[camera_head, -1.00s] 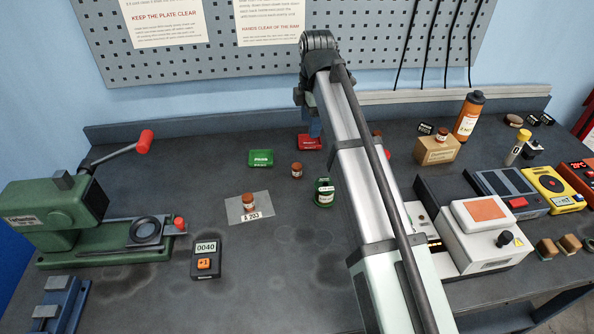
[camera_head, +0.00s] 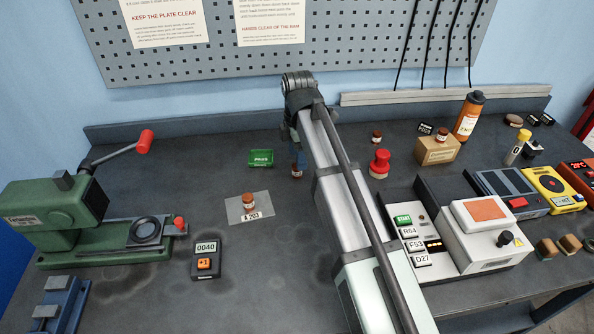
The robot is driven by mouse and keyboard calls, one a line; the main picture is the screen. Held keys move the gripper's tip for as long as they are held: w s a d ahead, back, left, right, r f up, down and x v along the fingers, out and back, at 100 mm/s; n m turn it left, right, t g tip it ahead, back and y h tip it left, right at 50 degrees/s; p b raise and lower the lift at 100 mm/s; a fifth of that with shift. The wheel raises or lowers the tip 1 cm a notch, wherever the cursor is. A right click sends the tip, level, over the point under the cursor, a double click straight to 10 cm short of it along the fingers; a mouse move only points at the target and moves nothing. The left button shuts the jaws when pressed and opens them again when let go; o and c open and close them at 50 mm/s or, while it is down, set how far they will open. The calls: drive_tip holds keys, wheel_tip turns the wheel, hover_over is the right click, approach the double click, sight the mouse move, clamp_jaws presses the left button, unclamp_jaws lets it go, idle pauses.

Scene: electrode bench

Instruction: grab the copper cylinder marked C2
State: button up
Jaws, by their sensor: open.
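Several small copper cylinders with white labels stand on the bench; I cannot read C2 on any of them. One cylinder (camera_head: 297,172) is right at my gripper (camera_head: 298,160), partly covered by it and my arm. My gripper points down and is open; whether its jaws are around this cylinder or just above it, I cannot tell. Another cylinder (camera_head: 248,201) stands on a clear sheet marked A 203 (camera_head: 236,214). A third (camera_head: 376,136) stands right of my arm, and one more (camera_head: 442,133) is on a cardboard box (camera_head: 436,152).
A red knob (camera_head: 379,163) and a panel with START (camera_head: 403,219) are right of my arm. A green press (camera_head: 55,215) and a counter reading 0040 (camera_head: 205,262) stand left.

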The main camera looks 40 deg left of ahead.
drive_tip(key=shift+a+f, duration=0.1)
drive_tip(key=shift+f, duration=2.55)
drive_tip(key=shift+c, duration=0.2)
clamp_jaws()
